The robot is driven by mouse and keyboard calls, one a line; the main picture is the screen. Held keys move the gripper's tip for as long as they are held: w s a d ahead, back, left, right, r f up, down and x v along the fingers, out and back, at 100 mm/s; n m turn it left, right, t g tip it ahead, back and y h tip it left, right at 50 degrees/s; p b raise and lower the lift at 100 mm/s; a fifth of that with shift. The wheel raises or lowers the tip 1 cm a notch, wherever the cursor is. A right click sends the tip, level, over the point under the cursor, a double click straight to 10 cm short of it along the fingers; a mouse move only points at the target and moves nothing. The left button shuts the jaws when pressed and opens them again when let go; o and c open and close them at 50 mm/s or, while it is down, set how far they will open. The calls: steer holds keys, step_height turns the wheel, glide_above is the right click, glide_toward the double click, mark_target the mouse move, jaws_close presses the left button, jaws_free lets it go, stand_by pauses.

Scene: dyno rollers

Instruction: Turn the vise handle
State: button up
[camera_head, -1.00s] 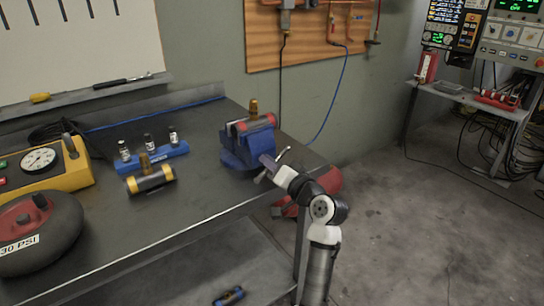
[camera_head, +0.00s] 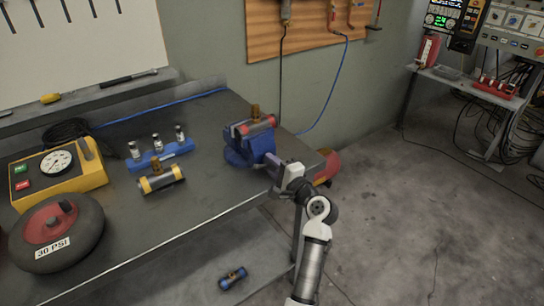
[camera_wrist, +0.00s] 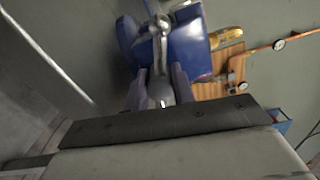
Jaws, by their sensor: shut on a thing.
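A blue vise (camera_head: 248,147) stands at the right end of the dark workbench, with a red and brass part (camera_head: 256,122) in its jaws. The vise also fills the top middle of the wrist view (camera_wrist: 188,50). The metal vise handle (camera_wrist: 160,42) runs up and down there, its lower end between the fingers. My gripper (camera_wrist: 161,98) is shut on the handle's lower end. In the head view my gripper (camera_head: 277,166) is at the front of the vise, and the handle is mostly hidden there.
A blue part (camera_head: 232,278) lies on the lower shelf. Open floor (camera_head: 400,230) is at right.

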steer(key=m+p, duration=0.2)
steer(key=m, duration=0.2)
steer(key=shift+d+m, duration=0.1)
steer(key=shift+m, duration=0.2)
steer(key=m, duration=0.4)
steer(key=shift+f+m, duration=0.15)
steer(key=shift+m, duration=0.25)
steer(key=o, duration=0.8)
steer(key=shift+d, duration=0.1)
steer(key=shift+o, duration=1)
steer(key=shift+s, duration=0.1)
